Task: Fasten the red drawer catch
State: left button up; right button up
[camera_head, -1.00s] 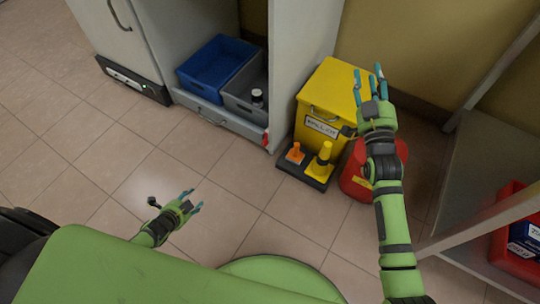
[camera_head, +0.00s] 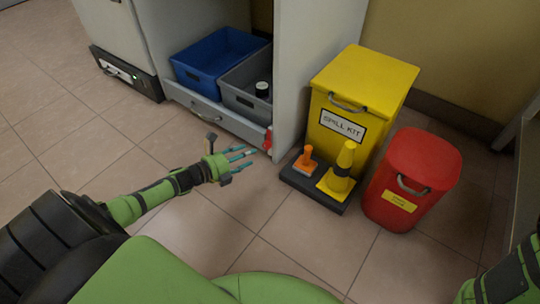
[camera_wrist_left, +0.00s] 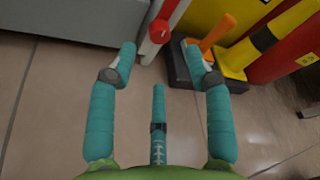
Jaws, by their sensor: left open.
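The red drawer catch (camera_head: 267,141) is at the right end of the low grey drawer front (camera_head: 228,118), beside the cabinet's side panel. In the left wrist view the catch (camera_wrist_left: 160,27) is a red piece with a round pale part, just beyond my fingertips. My left gripper (camera_head: 246,159) is open and empty, low over the floor just in front of and left of the catch, apart from it. Its spread fingers (camera_wrist_left: 160,65) show in the left wrist view. My right gripper is out of view.
A blue bin (camera_head: 215,58) and a grey bin (camera_head: 240,100) sit above the drawer. A black base with an orange piece and yellow cone (camera_head: 341,175), a yellow spill kit box (camera_head: 360,85) and a red bin (camera_head: 412,170) stand right. The floor in front is clear.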

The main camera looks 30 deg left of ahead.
aim_at(265, 147)
pick_arm(q)
jog(key=b+x, duration=0.3)
jog(key=x, duration=0.2)
jog(key=shift+w+f+b, duration=0.2)
jog(key=shift+w+b, duration=0.15)
jog(key=shift+w+d, duration=0.25)
jog(key=shift+w, duration=0.25)
grip_shut()
